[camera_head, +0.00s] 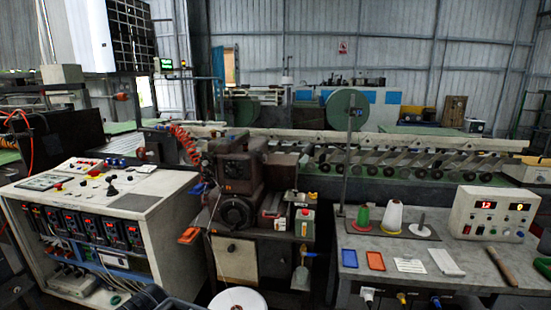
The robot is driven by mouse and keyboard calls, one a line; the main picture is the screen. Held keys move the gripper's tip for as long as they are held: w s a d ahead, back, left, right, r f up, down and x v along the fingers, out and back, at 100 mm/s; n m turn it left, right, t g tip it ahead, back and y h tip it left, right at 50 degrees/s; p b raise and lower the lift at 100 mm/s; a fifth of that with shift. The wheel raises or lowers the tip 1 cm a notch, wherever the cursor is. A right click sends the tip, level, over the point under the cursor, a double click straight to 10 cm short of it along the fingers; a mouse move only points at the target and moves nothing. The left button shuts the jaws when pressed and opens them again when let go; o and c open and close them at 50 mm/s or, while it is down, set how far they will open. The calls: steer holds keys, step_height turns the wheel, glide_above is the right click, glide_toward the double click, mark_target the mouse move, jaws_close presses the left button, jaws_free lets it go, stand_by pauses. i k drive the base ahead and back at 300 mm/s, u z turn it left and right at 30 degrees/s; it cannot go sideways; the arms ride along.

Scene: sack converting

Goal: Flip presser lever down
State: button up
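A dark brown sewing machine head (238,170) stands on a cabinet (235,258) in the middle of the view. A round motor or wheel (235,213) sits low on its front. Small blue parts (198,188) and a coiled orange hose (186,143) show at its left side. I cannot make out which small part is the presser lever, or whether it is up or down.
A control console (150,215) with buttons stands left. A white roll (243,300) is low in front. A long conveyor (420,160) runs behind.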

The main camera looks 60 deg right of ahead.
mark_target(263, 157)
steer(key=z, duration=1.55)
steer(key=i, duration=0.35)
steer(key=z, duration=0.7)
steer(key=i, duration=0.9)
steer(key=u, duration=0.65)
